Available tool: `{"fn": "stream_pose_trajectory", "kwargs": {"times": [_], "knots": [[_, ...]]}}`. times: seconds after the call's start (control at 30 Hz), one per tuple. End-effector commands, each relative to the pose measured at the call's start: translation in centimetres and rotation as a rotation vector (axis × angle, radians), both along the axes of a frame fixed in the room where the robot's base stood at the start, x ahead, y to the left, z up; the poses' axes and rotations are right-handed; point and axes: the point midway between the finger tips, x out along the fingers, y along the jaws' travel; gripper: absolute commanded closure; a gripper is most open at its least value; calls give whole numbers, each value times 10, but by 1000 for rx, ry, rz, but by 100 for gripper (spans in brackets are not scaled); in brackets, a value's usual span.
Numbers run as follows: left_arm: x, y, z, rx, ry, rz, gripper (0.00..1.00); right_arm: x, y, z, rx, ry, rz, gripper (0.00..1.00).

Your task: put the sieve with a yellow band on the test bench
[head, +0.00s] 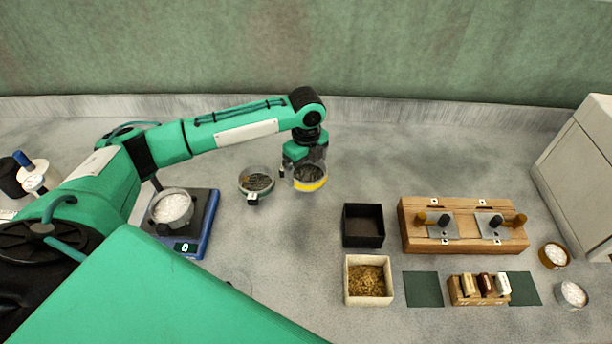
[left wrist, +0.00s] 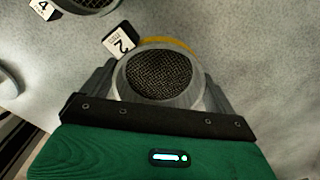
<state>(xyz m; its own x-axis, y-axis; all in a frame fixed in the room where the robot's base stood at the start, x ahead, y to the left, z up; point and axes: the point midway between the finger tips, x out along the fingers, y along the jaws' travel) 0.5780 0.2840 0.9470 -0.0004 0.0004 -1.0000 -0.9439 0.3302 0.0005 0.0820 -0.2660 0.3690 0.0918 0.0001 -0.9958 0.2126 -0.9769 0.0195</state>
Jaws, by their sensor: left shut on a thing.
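The sieve with a yellow band (head: 310,184) is a round, clear-walled sieve with dark mesh, near the middle of the head view. My left gripper (head: 305,166) is shut on it from above, with a finger on each side of its wall. In the left wrist view the sieve's mesh (left wrist: 158,76) lies between the fingers, with part of the yellow band and a tag marked 2 beyond. Whether it is lifted off the grey worktop (head: 290,260) is hard to tell. No surface is labelled as the test bench. My right gripper is not in view.
A second sieve (head: 257,181) sits just left of the held one. A blue scale (head: 207,215) carries a dish of white grains (head: 172,207). To the right are a black tray (head: 362,226), a grain box (head: 367,282) and a wooden stand (head: 465,238). Worktop between is clear.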

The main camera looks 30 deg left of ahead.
Motion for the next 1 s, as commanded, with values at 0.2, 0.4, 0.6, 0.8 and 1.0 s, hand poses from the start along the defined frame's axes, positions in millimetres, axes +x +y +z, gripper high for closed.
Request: {"fn": "stream_pose_trajectory", "kwargs": {"times": [0.2, 0.4, 0.6, 0.8, 1.0], "knots": [[-1, 0, -21, 0, 2, 0, 34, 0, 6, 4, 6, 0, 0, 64], [0, 0, -44, 1, 0, 0, 34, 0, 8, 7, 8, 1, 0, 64], [0, 0, -44, 1, -1, 0, 34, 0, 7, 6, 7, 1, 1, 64], [0, 0, -46, 0, -1, 0, 0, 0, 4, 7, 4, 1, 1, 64], [0, 0, -46, 1, -1, 0, 0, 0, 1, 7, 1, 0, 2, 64]]}}
